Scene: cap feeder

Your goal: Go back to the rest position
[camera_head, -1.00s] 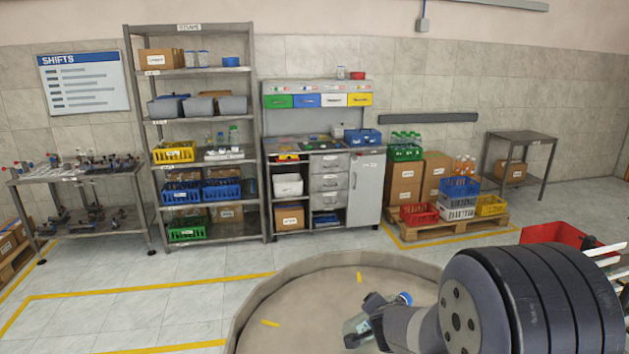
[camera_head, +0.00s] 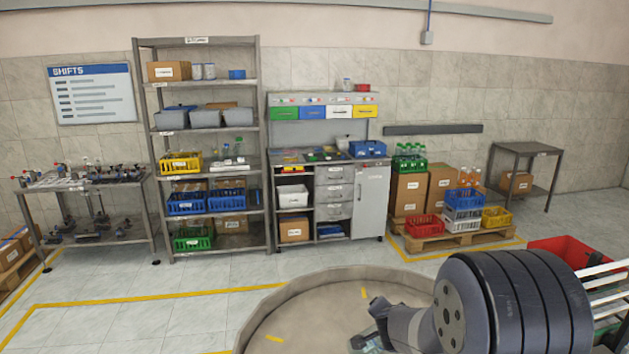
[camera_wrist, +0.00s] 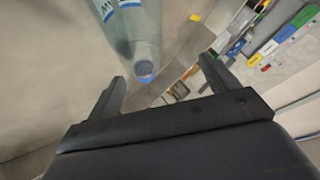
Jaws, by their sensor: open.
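My gripper (camera_wrist: 162,68) is open in the wrist view, with its two dark fingers spread apart. A clear bottle (camera_wrist: 146,40) with a blue and white label and a blue end lies just beyond the fingers, nearer the left one. I cannot tell whether it touches a finger. In the head view my gripper and wrist are at the bottom, low over the round bin (camera_head: 300,295). Only a small bit of a clear bottle shows there, at the bottom edge; my arm and the frame edge hide the rest.
A red crate (camera_head: 570,254) stands to the right behind my arm. A shelf rack (camera_head: 264,150), a workbench cabinet (camera_head: 370,200) and a pallet (camera_head: 440,242) with crates line the back wall. The tiled floor (camera_head: 110,275) at left is clear.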

